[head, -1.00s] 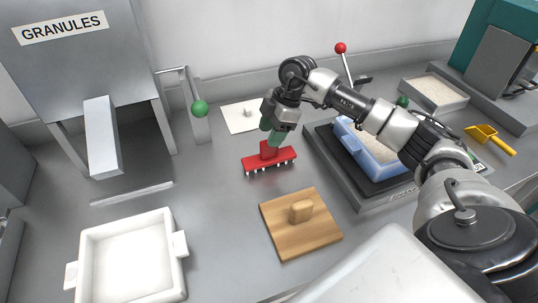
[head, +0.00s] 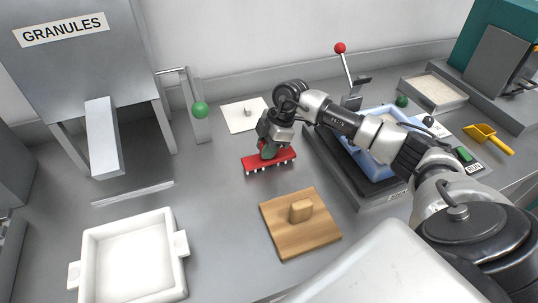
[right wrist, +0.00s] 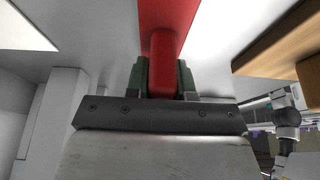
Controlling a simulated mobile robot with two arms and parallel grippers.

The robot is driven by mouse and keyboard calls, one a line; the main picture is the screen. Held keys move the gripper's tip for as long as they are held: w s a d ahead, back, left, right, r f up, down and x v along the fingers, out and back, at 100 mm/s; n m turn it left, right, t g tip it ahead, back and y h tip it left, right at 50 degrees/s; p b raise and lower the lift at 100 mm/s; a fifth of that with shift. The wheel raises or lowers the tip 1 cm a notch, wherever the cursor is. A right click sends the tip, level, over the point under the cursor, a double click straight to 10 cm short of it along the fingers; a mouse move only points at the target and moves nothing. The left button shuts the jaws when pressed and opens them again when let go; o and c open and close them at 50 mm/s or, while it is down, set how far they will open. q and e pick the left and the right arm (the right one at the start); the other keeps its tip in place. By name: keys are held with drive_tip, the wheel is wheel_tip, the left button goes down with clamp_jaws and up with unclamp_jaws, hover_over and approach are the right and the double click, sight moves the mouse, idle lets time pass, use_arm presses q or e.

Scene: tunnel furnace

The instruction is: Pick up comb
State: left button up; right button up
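The comb (head: 285,158) is a red bar with a row of white teeth below and an upright red handle. It lies on the grey bench, left of the black machine. My right gripper (head: 268,152) is down over the comb, with its green fingers around the handle. In the right wrist view, the fingers (right wrist: 164,80) stand on either side of the red handle (right wrist: 164,60), very close to it. I cannot tell whether they press on it. My left gripper is in neither view.
A wooden board (head: 285,235) with a knob lies in front of the comb. A white plate (head: 240,120) lies behind it. A blue tray (head: 360,157) sits on the machine at right. A white tray (head: 88,244) stands at front left. The bench left of the comb is clear.

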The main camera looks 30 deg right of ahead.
clamp_jaws()
drive_tip(key=shift+r, duration=0.55)
drive_tip(key=v, duration=0.1)
drive_tip(key=b+v, duration=0.1)
drive_tip(key=v, duration=0.1)
drive_tip(key=shift+w+r, duration=0.35)
drive_tip(key=w+d+r+b, duration=0.1)
drive_tip(key=w+d+r, duration=0.1)
drive_tip(key=d+r, duration=0.4)
drive_tip(key=d, duration=0.4)
drive_tip(key=shift+w+r+b, duration=0.25)
drive_tip(key=shift+w+b, duration=0.05)
drive_tip(key=shift+d, duration=0.1)
drive_tip(key=shift+o, duration=0.8)
unclamp_jaws()
drive_tip(key=shift+c, duration=1.1)
